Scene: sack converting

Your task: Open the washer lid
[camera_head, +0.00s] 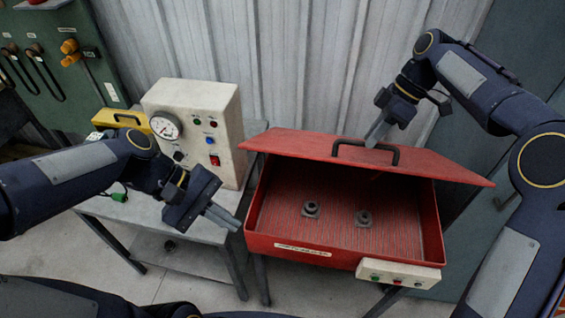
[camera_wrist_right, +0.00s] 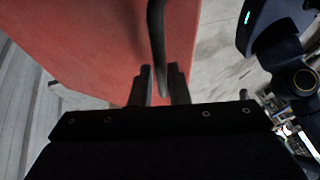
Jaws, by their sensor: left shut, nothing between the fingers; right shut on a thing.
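The red washer (camera_head: 340,250) stands at the centre right. Its red lid (camera_head: 430,167) is raised and tilted, so the inside shows. A black bar handle (camera_head: 352,143) is fixed on the lid's top; it also shows in the right wrist view (camera_wrist_right: 157,45). My left gripper (camera_head: 236,222) is shut and empty, just left of the washer's front left corner.
Two grey fittings (camera_head: 311,209) sit on the washer's ribbed floor. A control box (camera_head: 398,273) juts from its front right. A cream gauge box (camera_head: 205,125) and a yellow case (camera_head: 122,121) stand on the grey table (camera_head: 150,212) at left. A corrugated wall (camera_head: 290,70) is behind.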

